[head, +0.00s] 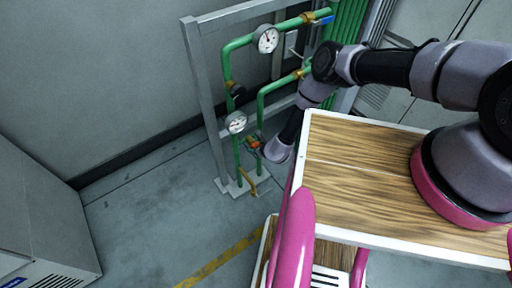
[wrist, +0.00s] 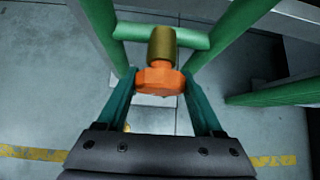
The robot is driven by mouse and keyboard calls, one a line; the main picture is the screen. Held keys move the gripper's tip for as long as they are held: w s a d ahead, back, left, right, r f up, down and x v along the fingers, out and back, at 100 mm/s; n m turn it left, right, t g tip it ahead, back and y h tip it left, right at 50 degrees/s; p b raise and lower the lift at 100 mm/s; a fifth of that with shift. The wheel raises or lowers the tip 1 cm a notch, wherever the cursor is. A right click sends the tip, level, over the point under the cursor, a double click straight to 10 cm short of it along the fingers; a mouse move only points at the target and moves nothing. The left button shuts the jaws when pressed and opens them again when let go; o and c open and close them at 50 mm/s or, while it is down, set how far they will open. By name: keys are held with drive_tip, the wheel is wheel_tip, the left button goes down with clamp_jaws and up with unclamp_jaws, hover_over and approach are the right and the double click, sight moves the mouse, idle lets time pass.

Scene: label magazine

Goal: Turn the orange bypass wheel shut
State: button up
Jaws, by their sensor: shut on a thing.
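The orange bypass wheel (wrist: 160,79) sits in the middle of the wrist view, below a brass valve body (wrist: 162,45) on a green cross pipe. My gripper (wrist: 160,88) has one teal finger on each side of the wheel and is shut on it. In the head view the wheel shows as a small orange spot (head: 253,143) low between two green upright pipes. My gripper reaches it from the right there, and its fingers are too small to make out. How far the wheel is turned cannot be told.
Two round gauges (head: 266,39) (head: 236,122) and brass fittings sit on the green pipes. A grey metal frame (head: 206,105) stands around the pipes. A grey cabinet (head: 40,225) stands at lower left. The floor (head: 150,215) between cabinet and frame is clear.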

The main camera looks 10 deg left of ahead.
drive_tip(key=shift+w+d+m+g+y, duration=0.15)
drive_tip(key=shift+m+g+y, duration=0.65)
drive_tip(key=shift+g+y, duration=0.2)
drive_tip(key=shift+m+g+y, duration=0.7)
drive_tip(key=shift+g+y, duration=0.4)
drive_tip(key=shift+m+g+y, duration=0.3)
drive_tip(key=shift+m+y, duration=0.1)
drive_tip(key=shift+y, duration=0.1)
drive_tip(key=o, duration=1.4)
drive_tip(key=shift+c, duration=0.2)
